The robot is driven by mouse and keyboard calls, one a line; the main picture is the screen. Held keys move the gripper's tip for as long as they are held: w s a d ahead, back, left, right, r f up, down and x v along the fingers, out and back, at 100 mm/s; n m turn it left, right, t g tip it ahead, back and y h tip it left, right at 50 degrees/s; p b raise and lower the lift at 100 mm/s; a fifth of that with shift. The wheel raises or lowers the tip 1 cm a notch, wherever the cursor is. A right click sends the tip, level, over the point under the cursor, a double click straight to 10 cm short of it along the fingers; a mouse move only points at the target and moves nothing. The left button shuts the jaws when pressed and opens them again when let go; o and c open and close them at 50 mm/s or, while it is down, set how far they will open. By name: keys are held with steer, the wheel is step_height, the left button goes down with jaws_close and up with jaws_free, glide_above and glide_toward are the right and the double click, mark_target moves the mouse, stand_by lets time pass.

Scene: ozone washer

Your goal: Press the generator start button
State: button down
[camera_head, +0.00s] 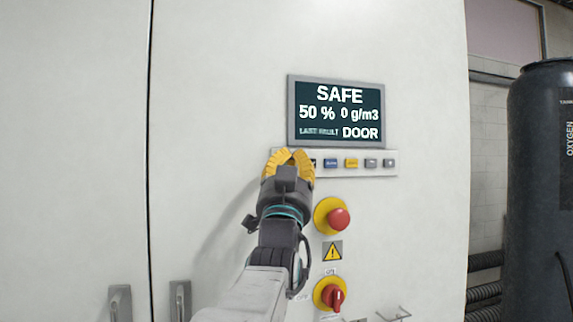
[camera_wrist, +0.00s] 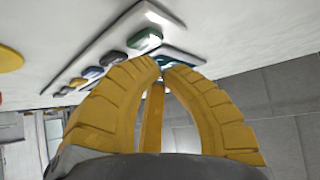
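A white button strip (camera_head: 345,175) runs below the display on the cabinet front. It carries a row of small buttons, among them a blue button (camera_head: 330,163) and a yellow button (camera_head: 351,163). My gripper (camera_head: 290,156) is in front of the strip's left end and hides the buttons there. In the wrist view its two yellow fingers (camera_wrist: 159,64) meet at the tips, with nothing held. A green button (camera_wrist: 145,41) shows just beyond the fingertips; I cannot tell whether they touch it. No button label is readable, so I cannot tell which one is the generator start.
The display (camera_head: 339,111) reads SAFE, 50 %, 0 g/m3, DOOR. A red mushroom button (camera_head: 339,219) and a red rotary switch (camera_head: 333,296) sit below the strip, right of my arm. A dark oxygen tank (camera_head: 540,200) stands at the right.

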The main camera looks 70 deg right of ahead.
steer(key=shift+w+d+f+b, duration=0.1)
steer(key=shift+d+b, duration=0.05)
steer(key=shift+b, duration=0.4)
stand_by(0.4)
steer(key=shift+w+d+b, duration=0.35)
steer(key=shift+d+b, duration=0.2)
steer(key=shift+b, duration=0.35)
stand_by(1.0)
steer(key=shift+s+a+b, duration=0.1)
steer(key=shift+a+b, duration=0.15)
steer(key=shift+b, duration=0.25)
steer(key=shift+s+a+b, duration=0.25)
steer(key=shift+a+b, duration=0.2)
steer(key=shift+b, duration=0.15)
stand_by(1.0)
